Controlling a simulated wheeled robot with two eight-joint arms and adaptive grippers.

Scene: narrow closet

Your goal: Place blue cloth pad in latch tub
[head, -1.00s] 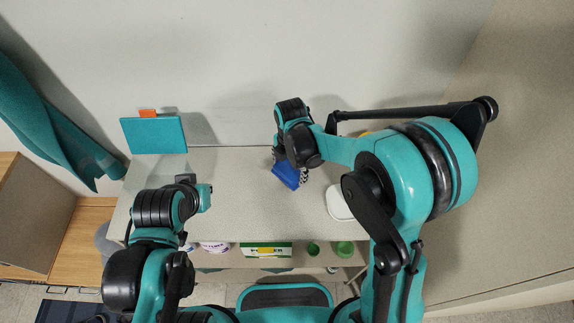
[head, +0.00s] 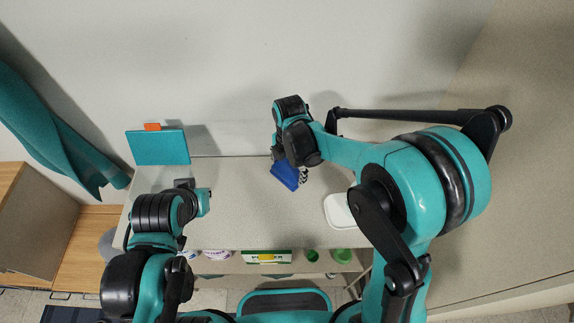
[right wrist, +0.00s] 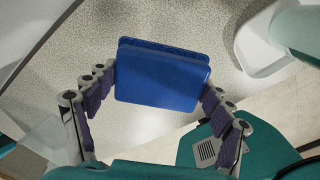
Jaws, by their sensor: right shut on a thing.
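The blue cloth pad (head: 285,174) is a thick blue block, held over the worktop in the head view. My right gripper (right wrist: 161,82) is shut on it, with a finger against each side in the right wrist view, where the pad (right wrist: 162,78) shows broadside. A white tub (head: 338,211), seemingly the latch tub, sits on the worktop to the right of the pad, partly hidden by my right arm. Its edge also shows at the upper right of the right wrist view (right wrist: 246,52). My left gripper (head: 203,201) is over the worktop's left side, its fingers not clear.
A teal panel with an orange tab (head: 160,147) stands at the back left of the worktop (head: 235,215). A shelf below the front edge holds a green-and-white box (head: 266,256) and green round items (head: 342,255). The middle of the worktop is clear.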

